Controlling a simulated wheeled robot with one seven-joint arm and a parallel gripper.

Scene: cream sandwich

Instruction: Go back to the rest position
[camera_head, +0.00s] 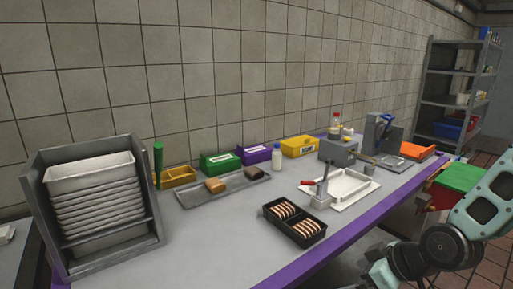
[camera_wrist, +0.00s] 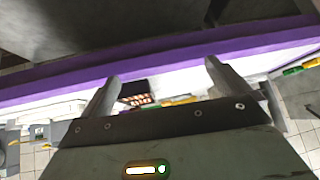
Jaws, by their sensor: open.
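My arm shows at the lower right of the head view, in front of the table's right part. The gripper itself is not seen in the head view. In the wrist view my gripper (camera_wrist: 160,85) has its two fingers wide apart, with nothing between them. Beyond the fingers, the wrist view shows the table's purple edge (camera_wrist: 60,82) and a dark tray (camera_wrist: 138,98) with food pieces, seen small and at a distance.
The grey table (camera_head: 215,245) holds a rack of white trays (camera_head: 92,200), a black tray (camera_head: 296,222) of striped pieces, a metal tray (camera_head: 222,189) with two blocks, and a white press-like fixture (camera_head: 345,187). A shelf unit (camera_head: 458,90) stands at the back right.

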